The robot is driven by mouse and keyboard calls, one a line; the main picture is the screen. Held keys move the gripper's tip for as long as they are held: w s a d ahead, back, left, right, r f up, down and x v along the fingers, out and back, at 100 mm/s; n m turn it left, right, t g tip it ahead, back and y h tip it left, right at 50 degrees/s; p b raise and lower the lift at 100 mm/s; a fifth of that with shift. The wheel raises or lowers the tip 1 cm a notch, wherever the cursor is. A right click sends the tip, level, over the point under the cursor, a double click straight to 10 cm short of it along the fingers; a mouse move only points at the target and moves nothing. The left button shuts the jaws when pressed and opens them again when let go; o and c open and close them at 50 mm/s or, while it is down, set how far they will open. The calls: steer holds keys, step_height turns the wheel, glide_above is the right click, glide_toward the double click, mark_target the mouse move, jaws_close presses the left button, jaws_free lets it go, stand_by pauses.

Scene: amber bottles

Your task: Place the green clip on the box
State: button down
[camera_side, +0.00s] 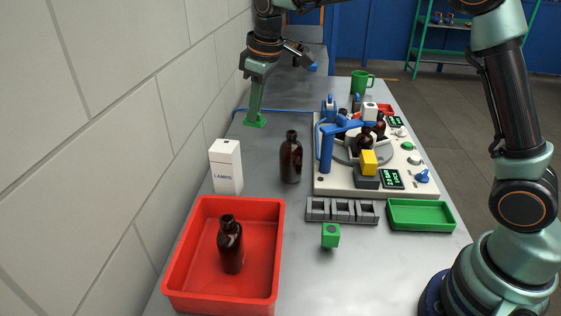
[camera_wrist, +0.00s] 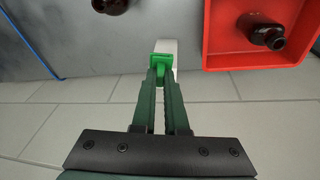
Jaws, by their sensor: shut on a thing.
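The green clip (camera_wrist: 162,66) is between the fingertips of my gripper (camera_wrist: 161,75), which is shut on it. In the side view the bright green clip (camera_side: 255,121) shows at the lower end of my gripper (camera_side: 257,112), which points down near the wall.
A red tray (camera_side: 181,248) with a bottle (camera_side: 231,246) stands in front of the box. A brown bottle (camera_side: 291,160) stands right of it. A device (camera_side: 330,185), grey slotted rack (camera_side: 342,218), green tray (camera_side: 420,226) and green block (camera_side: 331,240) lie further right. The wall is close on the left.

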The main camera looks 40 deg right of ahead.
mark_target(223, 145)
steer(key=w+a+r+m, duration=0.1)
steer(key=w+a+m, duration=0.35)
steer(key=w, duration=0.25)
steer(key=shift+n, duration=0.25)
steer(key=shift+f, duration=3.95)
steer(key=c, duration=0.9)
jaws_free()
steer(key=shift+f, duration=0.15)
steer(key=shift+c, duration=0.2)
